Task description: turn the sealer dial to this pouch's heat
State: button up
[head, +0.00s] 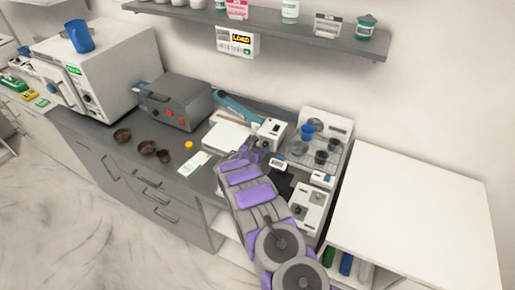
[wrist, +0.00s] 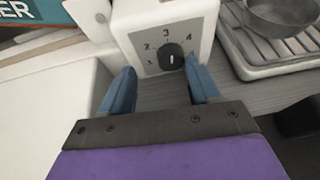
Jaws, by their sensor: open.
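The sealer has a teal arm (head: 235,106) and a white control box (head: 270,131) on the grey counter. In the wrist view its black dial (wrist: 171,57) sits on the white box face (wrist: 166,15), ringed by numbers; 2, 3 and 4 are readable. The white mark on the dial looks near upright, roughly toward 3. My gripper (wrist: 160,72) is open, its blue fingers either side of the dial, the right one close to it; contact cannot be told. A white packet or card with a teal patch (head: 195,164) lies at the counter's front; its print is unreadable.
A rack with cups (head: 320,145) stands right of the sealer. A grey box with red buttons (head: 175,103) and a white oven-like machine (head: 98,65) stand left. Brown bowls (head: 147,148) sit in front. A wall display (head: 240,39) reads LOAD. The white counter (head: 415,215) at right is bare.

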jog(key=shift+d+r, duration=0.2)
jog(key=shift+d, duration=0.35)
jog(key=shift+d+r, duration=0.15)
jog(key=shift+d, duration=0.35)
jog(key=shift+c, duration=0.9)
jog(key=shift+d, duration=0.35)
jog(key=shift+c, duration=1.5)
jog(key=shift+s+a+f, duration=0.15)
jog(key=shift+a+f, duration=0.05)
jog(key=shift+a, duration=0.85)
grip_shut()
jog(key=shift+d, duration=0.5)
